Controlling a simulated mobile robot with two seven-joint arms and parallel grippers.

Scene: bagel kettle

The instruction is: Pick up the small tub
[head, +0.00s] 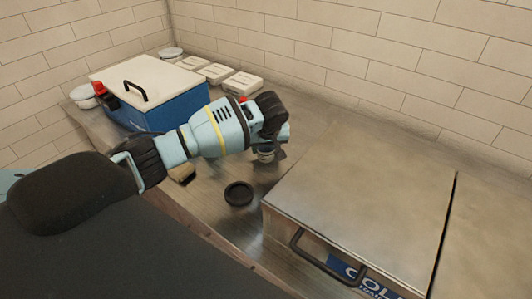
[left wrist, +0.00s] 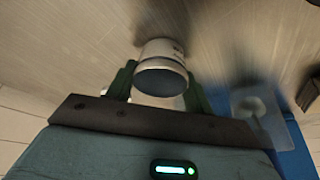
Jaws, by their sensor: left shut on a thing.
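The small tub (head: 265,157) is a pale, round container, mostly covered by my left gripper in the head view. In the left wrist view the tub (left wrist: 161,55) shows as a whitish cylinder with a dark grey round end facing the camera. My left gripper (head: 270,148) comes in from the left, pointing down over the metal counter. Its two dark green fingers stand on either side of the tub, shut on it. I cannot tell whether the tub still touches the counter. My right gripper is not in view.
A blue box with a white lid (head: 150,82) stands left, by white packages (head: 236,84). A large metal-topped unit (head: 365,190) with a handle fills the right.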

